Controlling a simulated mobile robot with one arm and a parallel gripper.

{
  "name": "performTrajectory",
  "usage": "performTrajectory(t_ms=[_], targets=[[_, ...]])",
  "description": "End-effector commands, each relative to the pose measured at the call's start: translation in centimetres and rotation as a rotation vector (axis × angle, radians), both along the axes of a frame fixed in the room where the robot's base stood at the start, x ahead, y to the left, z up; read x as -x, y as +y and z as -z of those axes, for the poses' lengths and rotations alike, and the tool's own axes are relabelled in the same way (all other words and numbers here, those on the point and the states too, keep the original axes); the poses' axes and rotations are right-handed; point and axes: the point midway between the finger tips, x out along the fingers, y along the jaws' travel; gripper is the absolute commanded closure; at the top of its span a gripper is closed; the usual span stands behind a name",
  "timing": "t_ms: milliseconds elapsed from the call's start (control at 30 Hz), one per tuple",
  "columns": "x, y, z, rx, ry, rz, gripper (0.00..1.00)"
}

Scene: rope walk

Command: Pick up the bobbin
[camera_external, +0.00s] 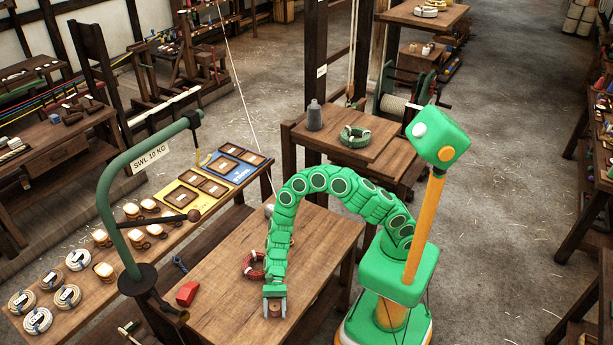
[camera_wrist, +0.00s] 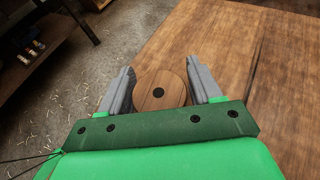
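The bobbin (camera_external: 275,310) is a small brown wooden piece standing near the front edge of the wooden table. In the wrist view its round top (camera_wrist: 159,90) shows, with a dark hole in the middle. My gripper (camera_external: 275,303) points down over it, with one grey finger on each side. In the wrist view my gripper (camera_wrist: 160,64) is open, the fingers close beside the bobbin's rim with narrow gaps. The bobbin's lower part is hidden in the wrist view.
A side bench carries several rope coils (camera_external: 67,297). The table middle is clear.

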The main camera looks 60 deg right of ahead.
Motion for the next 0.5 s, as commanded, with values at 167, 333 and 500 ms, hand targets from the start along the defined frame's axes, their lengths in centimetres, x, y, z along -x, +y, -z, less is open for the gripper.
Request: performTrajectory(t_ms=[167,333,500], targets=[[-0.02,-0.01,0.01,0.000,0.000,0.000,0.65],[-0.01,-0.02,0.00,0.000,0.000,0.000,0.81],[-0.02,-0.01,-0.03,0.000,0.000,0.000,0.81]])
